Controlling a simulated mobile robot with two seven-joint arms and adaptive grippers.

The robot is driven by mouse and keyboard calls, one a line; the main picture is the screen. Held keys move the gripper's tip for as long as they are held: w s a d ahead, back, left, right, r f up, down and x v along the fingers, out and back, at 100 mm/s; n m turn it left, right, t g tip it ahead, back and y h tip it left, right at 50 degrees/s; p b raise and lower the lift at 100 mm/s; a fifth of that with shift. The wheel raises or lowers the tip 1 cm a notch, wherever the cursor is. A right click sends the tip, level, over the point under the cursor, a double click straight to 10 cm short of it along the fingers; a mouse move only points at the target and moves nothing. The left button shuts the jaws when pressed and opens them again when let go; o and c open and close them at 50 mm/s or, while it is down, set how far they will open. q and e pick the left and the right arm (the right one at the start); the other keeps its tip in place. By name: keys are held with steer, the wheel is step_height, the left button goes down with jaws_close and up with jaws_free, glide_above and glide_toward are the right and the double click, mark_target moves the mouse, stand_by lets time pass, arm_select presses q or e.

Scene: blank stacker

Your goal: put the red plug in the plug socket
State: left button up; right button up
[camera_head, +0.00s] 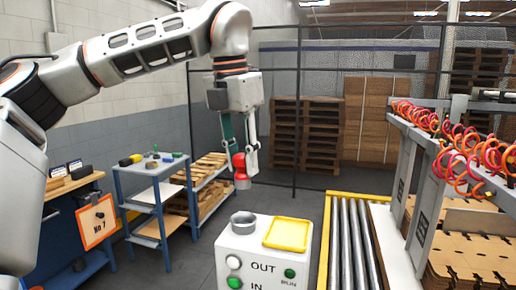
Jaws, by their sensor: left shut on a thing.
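My left gripper (241,152) hangs down from my arm near the middle of the camera_head view, shut on the red plug (239,167). The plug is red with a grey lower end and hangs roughly upright in the air. Below it, a round grey ring (243,223), which looks like the plug socket, sits on top of a white control box (265,245). A clear gap shows between plug and ring. My right gripper is not in view.
A yellow tray (288,234) lies beside the ring on the box, near green and white buttons. A blue cart (150,190) with small tools stands left. A roller conveyor (350,245) and red coiled hoses (462,150) are right. Pallets (307,135) stand behind a fence.

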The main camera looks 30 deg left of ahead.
mark_target(243, 187)
arm_select(q)
steer(key=shift+w+f, duration=0.15)
steer(key=shift+f, duration=2.4)
steer(key=shift+f+b, duration=0.3)
steer(key=shift+f, duration=0.3)
steer(key=shift+f+b, duration=0.4)
steer(key=shift+b, duration=0.05)
steer(key=shift+f, duration=0.15)
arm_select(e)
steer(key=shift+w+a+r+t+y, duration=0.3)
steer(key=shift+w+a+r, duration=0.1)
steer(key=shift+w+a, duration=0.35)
arm_select(q)
steer(key=shift+f, duration=0.2)
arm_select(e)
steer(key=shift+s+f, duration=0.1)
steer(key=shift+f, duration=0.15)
